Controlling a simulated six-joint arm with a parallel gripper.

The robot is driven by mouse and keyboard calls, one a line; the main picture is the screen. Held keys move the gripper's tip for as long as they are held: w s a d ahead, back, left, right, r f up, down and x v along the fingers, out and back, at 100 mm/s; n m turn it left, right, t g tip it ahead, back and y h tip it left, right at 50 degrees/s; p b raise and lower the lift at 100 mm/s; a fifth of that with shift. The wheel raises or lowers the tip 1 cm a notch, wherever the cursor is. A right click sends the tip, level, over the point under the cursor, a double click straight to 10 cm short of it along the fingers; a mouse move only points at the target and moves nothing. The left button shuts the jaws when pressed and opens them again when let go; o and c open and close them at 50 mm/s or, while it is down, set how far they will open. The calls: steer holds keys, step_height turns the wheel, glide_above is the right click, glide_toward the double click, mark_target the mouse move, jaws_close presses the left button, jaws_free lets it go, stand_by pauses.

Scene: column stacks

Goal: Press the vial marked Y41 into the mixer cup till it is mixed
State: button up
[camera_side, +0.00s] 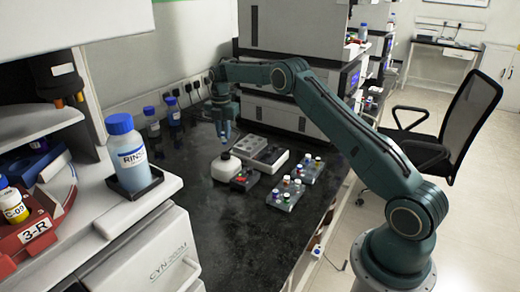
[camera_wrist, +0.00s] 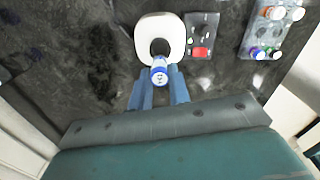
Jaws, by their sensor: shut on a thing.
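My gripper (camera_side: 223,138) hangs just above the white mixer (camera_side: 225,168) on the dark bench. In the wrist view my gripper's blue fingers (camera_wrist: 160,82) are shut on a small vial (camera_wrist: 160,72) with a blue rim and a white top. The mark on the top is too small to read. The vial's top overlaps the near edge of the dark round cup opening in the white mixer (camera_wrist: 144,32). I cannot tell whether the vial touches the cup. In the side view the vial is hard to make out.
A grey box with a red patch (camera_side: 243,180) stands beside the mixer. Two racks of capped vials (camera_side: 287,193) (camera_side: 309,168) and a block with wells (camera_side: 268,158) stand to the right. Blue-capped bottles (camera_side: 152,125) stand behind. The front bench (camera_side: 225,230) is clear.

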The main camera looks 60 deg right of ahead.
mark_target(224, 144)
steer(key=shift+f, duration=1.75)
steer(key=shift+f, duration=1.35)
stand_by(4.9)
